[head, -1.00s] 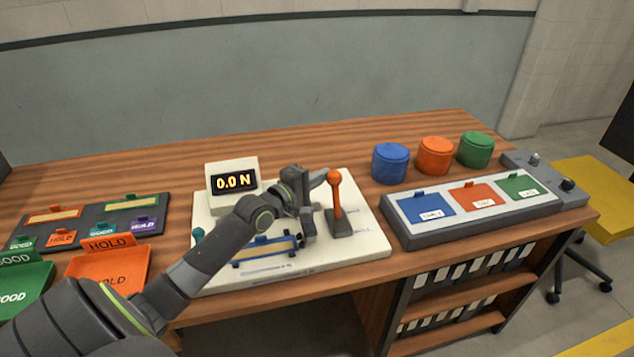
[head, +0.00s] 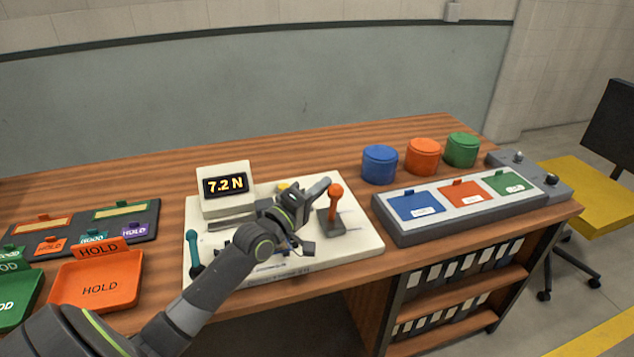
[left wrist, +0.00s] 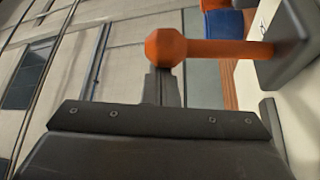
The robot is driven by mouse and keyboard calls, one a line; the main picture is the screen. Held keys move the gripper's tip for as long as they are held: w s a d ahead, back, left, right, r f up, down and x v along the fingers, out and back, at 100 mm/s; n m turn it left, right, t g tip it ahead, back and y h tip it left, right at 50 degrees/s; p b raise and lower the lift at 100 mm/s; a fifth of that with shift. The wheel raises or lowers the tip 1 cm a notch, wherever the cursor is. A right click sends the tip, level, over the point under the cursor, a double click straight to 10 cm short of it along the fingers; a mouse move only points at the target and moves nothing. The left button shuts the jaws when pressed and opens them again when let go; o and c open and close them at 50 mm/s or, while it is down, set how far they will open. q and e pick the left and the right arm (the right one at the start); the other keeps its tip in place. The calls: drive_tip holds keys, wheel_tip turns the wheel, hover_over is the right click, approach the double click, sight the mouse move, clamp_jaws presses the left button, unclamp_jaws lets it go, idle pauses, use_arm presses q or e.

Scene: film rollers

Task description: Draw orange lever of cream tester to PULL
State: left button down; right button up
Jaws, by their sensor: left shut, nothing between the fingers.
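The cream tester (head: 350,250) lies flat on the wooden desk, with its display (head: 225,184) reading 7.2 N. Its orange lever (head: 336,204) stands close to upright on a dark grey base at the right of the tester. My left gripper (head: 322,190) is shut and empty, with its tip at the left side of the lever's knob. In the left wrist view the orange knob (left wrist: 165,48) is right at the gripper's tip (left wrist: 160,85), which looks to be touching it. The lever's shaft runs right to its base. My right gripper is not in view.
A teal lever (head: 192,248) stands at the tester's left edge. Orange HOLD tray (head: 98,282) and green trays are at left. Blue (head: 380,165), orange and green canisters stand behind a grey panel with coloured pads (head: 408,235) at right.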

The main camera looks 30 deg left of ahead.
use_arm(q)
drive_tip(key=shift+s+d+f+p, duration=0.1)
drive_tip(key=shift+s+d+p, duration=0.3)
drive_tip(key=shift+s+d, duration=0.3)
drive_tip(key=shift+d+f, duration=0.15)
drive_tip(key=shift+d, duration=0.25)
drive_tip(key=shift+s+f, duration=0.1)
drive_tip(key=shift+f, duration=0.1)
drive_tip(key=shift+s, duration=0.1)
